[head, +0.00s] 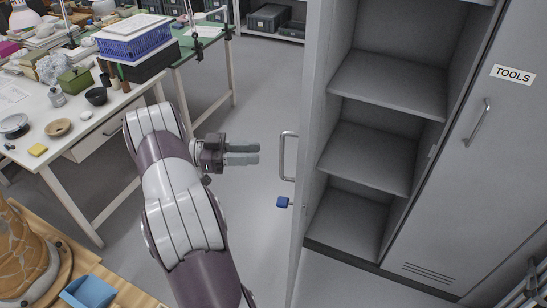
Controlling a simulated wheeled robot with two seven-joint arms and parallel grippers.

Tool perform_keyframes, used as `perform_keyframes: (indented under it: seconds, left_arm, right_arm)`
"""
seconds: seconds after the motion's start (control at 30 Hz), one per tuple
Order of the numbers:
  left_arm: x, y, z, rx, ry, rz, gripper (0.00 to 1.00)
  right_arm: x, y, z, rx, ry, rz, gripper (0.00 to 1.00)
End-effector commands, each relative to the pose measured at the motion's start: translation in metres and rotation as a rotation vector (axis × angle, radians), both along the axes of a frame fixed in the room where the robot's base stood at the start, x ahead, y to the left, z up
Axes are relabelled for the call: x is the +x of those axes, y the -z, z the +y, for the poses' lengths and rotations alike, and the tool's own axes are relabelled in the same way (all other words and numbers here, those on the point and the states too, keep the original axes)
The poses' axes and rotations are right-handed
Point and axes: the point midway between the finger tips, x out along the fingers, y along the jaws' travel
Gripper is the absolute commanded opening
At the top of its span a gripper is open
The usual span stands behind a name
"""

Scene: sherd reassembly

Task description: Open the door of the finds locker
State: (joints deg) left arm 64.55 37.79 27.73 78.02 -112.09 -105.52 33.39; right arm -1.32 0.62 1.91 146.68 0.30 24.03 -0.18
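The finds locker is a grey cabinet, and its left door (313,120) stands swung open, seen nearly edge-on. Its bar handle (285,156) sticks out to the left of the door. I cannot make out my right gripper in this view.
Empty shelves (388,85) show inside the locker. The neighbouring door labelled TOOLS (507,110) is shut. A white worktable (75,115) with bowls and a blue basket (134,40) stands left. A wooden table with a blue box (88,292) is bottom left.

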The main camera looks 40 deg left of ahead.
Motion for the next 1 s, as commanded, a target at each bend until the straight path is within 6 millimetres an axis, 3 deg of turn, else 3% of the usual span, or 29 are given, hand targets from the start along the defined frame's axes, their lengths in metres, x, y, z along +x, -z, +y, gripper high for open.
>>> perform_keyframes:
  seconds: [0.1, 0.23, 0.83, 0.93, 1.0]
  left_arm:
    - [-0.015, 0.003, 0.021, 0.002, -0.002, -0.001, 0.31]
    - [-0.025, 0.001, 0.032, 0.001, -0.001, -0.001, 0.31]
    - [-0.027, 0.0, 0.035, 0.004, 0.001, -0.005, 0.31]
    - [-0.013, 0.014, 0.047, 0.1, -0.085, -0.01, 0.31]
    - [0.012, 0.037, 0.073, 0.199, -0.293, 0.005, 0.31]
  right_arm:
    - [0.0, 0.01, 0.0, 0.0, 0.0, 0.0, 0.43]
    - [0.0, 0.012, 0.0, 0.0, 0.0, 0.0, 0.43]
    - [0.0, 0.012, 0.0, 0.0, 0.0, 0.0, 0.43]
    - [0.0, 0.012, 0.0, 0.0, 0.0, 0.0, 0.43]
    - [0.0, 0.012, 0.0, 0.0, 0.0, 0.0, 0.43]
